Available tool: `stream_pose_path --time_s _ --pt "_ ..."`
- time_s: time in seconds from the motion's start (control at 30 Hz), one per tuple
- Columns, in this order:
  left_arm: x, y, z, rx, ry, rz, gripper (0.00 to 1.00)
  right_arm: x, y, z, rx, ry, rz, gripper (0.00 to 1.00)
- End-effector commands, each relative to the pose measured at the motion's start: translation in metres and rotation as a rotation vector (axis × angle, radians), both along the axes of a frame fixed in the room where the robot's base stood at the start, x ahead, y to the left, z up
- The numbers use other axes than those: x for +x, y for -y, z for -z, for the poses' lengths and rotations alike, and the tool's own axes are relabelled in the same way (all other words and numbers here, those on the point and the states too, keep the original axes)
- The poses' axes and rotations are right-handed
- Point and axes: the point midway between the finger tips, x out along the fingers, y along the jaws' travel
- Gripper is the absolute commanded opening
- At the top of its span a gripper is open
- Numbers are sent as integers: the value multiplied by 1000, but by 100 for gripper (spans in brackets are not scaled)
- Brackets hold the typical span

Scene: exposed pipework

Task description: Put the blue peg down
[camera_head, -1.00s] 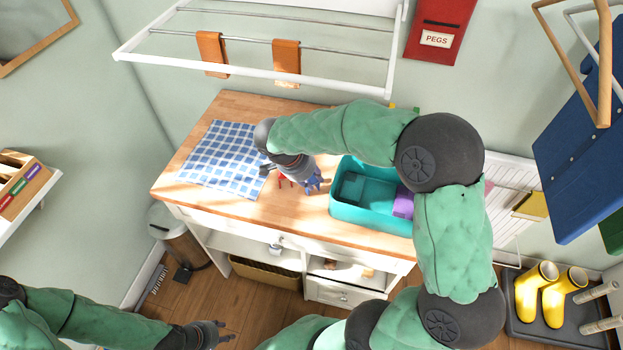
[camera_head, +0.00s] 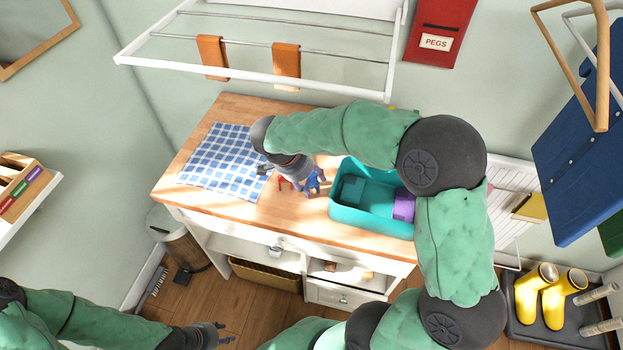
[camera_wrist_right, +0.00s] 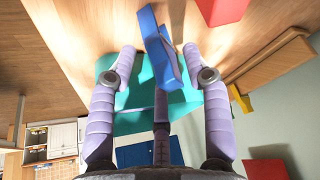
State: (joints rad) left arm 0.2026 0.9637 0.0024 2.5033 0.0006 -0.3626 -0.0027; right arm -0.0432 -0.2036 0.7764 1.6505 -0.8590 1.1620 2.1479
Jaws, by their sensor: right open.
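The blue peg (camera_head: 313,183) is on the wooden worktop, between a red peg (camera_head: 285,183) and the teal tub (camera_head: 338,212). My right gripper (camera_head: 300,172) is right at the blue peg, partly hidden by its own wrist. In the right wrist view, the blue peg (camera_wrist_right: 158,50) shows between the spread fingers of my right gripper (camera_wrist_right: 158,60), which is open. I cannot tell whether a finger still touches the peg. My left gripper (camera_head: 224,334) is low at the left, away from the worktop, with its fingers apart and empty.
A blue checked cloth (camera_head: 222,160) lies on the worktop left of the pegs. A purple item (camera_head: 403,206) is inside the tub. A white drying rack (camera_head: 250,75) with orange cloths hangs above. The front strip of the worktop is clear.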

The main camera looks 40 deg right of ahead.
Motion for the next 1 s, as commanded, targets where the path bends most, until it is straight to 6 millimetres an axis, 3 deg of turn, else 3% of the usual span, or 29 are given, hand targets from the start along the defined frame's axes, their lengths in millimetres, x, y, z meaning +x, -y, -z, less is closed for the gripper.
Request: stream_pose_path --time_s 0.3,0.5,1.0 --pt "0 0 -17 0 0 0 40 2 -27 -62 0 3 -3 50" --pt "0 0 -22 0 0 0 40 2 -38 -88 0 2 -1 50" --pt "0 0 -23 0 0 0 40 2 -43 -97 0 -1 0 50"
